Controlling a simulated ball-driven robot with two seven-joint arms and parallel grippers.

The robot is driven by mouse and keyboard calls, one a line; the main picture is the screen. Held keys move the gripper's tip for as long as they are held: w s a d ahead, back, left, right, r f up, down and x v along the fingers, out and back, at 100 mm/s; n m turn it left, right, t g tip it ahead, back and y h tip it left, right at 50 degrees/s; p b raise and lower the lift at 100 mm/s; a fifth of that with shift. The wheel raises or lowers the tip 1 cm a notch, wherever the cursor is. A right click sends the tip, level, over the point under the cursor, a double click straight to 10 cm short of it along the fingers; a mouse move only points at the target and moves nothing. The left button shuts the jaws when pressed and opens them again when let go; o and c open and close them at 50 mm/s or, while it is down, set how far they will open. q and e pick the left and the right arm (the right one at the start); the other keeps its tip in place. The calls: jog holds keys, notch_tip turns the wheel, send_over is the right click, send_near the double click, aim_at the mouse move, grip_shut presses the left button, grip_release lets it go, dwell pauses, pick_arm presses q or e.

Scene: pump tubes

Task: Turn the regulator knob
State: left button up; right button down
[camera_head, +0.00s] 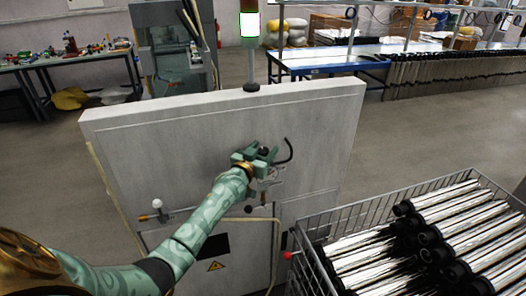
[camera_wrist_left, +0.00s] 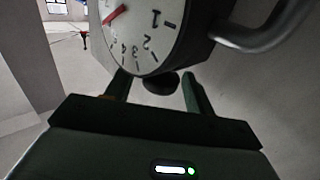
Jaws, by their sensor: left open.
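The regulator is on the front of a light grey cabinet (camera_head: 170,140). In the left wrist view its round gauge (camera_wrist_left: 140,35) shows a white dial, numbers and a red needle. A dark round knob (camera_wrist_left: 161,84) shows just below the gauge. My left gripper (camera_head: 262,158) is at the regulator, covering much of it in the head view. In the left wrist view the left gripper (camera_wrist_left: 157,92) is open, its two fingers on either side of the knob with a visible gap on each side. My right gripper is not in view.
A curved dark hose or handle (camera_head: 288,152) is right of the gripper. A white-topped valve (camera_head: 157,206) is lower left on the cabinet. A wire basket (camera_head: 455,178) of shiny tubes stands at the right. A signal lamp (camera_head: 250,25) rises from the cabinet top.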

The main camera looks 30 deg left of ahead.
pick_arm(q)
jog(key=c, duration=0.9)
jog(key=shift+d+r+p, duration=0.1)
jog(key=shift+r+p, duration=0.05)
jog(key=shift+p, duration=0.3)
jog(key=shift+c, duration=0.2)
jog(key=n+y+p, duration=0.2)
jog(key=y+p, duration=0.1)
jog(key=p, duration=0.1)
jog(key=shift+r+g, duration=0.1)
jog(key=shift+g, duration=0.2)
jog(key=shift+n+g+y+p, duration=0.4)
jog(key=shift+n+y+p, duration=0.3)
jog(key=shift+y, duration=0.5)
jog(key=shift+f+n+g+y, duration=0.15)
jog(key=shift+n+g+y, duration=0.25)
jog(key=shift+n+y, duration=0.25)
jog(key=shift+f+n+g+y, duration=0.15)
jog(key=shift+n+g+y, duration=0.3)
jog(key=shift+y, duration=0.6)
jog(key=o, duration=0.9)
